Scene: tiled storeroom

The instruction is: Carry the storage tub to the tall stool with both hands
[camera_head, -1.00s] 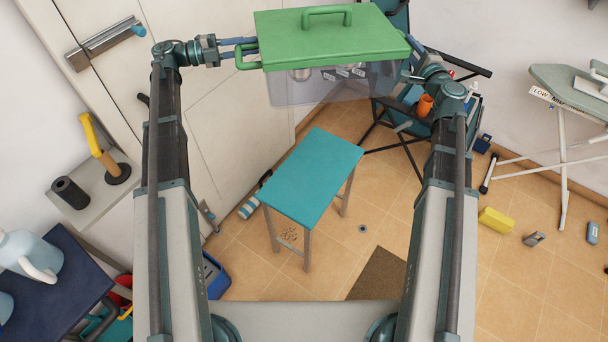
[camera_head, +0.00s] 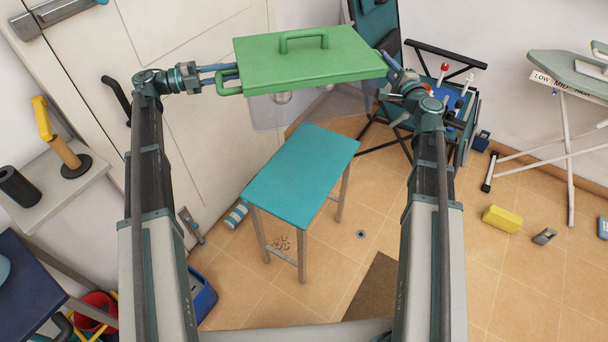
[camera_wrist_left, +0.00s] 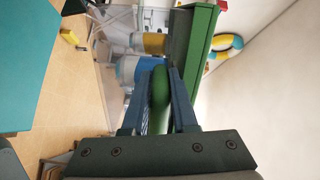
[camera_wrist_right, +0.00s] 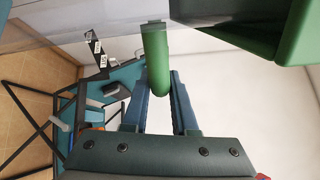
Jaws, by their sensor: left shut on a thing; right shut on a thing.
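The storage tub has a green lid (camera_head: 310,62) with a top handle and a clear body (camera_head: 300,110). Small items show inside it. My left gripper (camera_head: 232,78) is shut on the tub's left green handle, which also shows between the fingers in the left wrist view (camera_wrist_left: 160,92). My right gripper (camera_head: 392,78) is at the tub's right end, shut on the other green handle (camera_wrist_right: 155,62) in the right wrist view. The tub hangs in the air, roughly level. The tall stool with a teal top (camera_head: 302,172) stands on the floor below and nearer to me than the tub.
A folding chair (camera_head: 378,30) holding several items stands behind the tub at right. An ironing board (camera_head: 575,75) is far right. A yellow block (camera_head: 502,218) and a brown mat (camera_head: 375,290) lie on the floor. A shelf (camera_head: 55,185) and blue table (camera_head: 30,285) are at left.

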